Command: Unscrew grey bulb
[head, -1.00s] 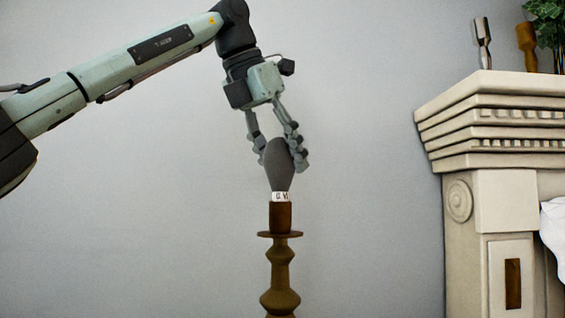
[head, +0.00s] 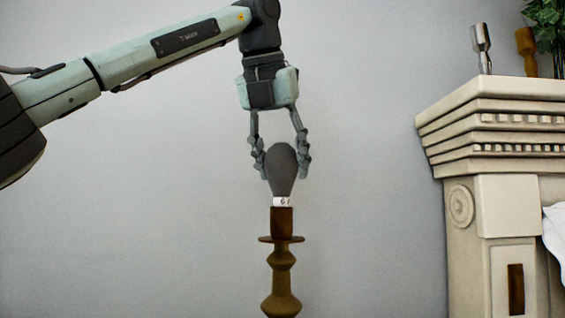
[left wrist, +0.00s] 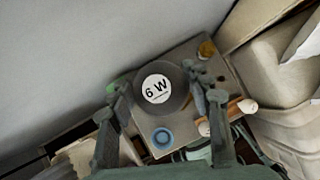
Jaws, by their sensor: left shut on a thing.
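The grey bulb (head: 283,171) stands upright on top of a brown turned lamp stand (head: 281,285), its white base (head: 282,202) just above the brown socket (head: 281,222). I cannot tell whether the base still sits in the socket. My left gripper (head: 282,170) points down from above and is shut on the bulb, one finger on each side. In the left wrist view the bulb (left wrist: 161,88) shows its round top with a "6 W" label, between the two fingers. My right gripper is not in view.
A pale carved mantelpiece (head: 490,130) stands at the right, with a silver object (head: 482,48), a brown object (head: 527,50) and a green plant (head: 546,30) on top. A blue round thing (left wrist: 162,138) lies below the bulb in the left wrist view. The wall behind is bare.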

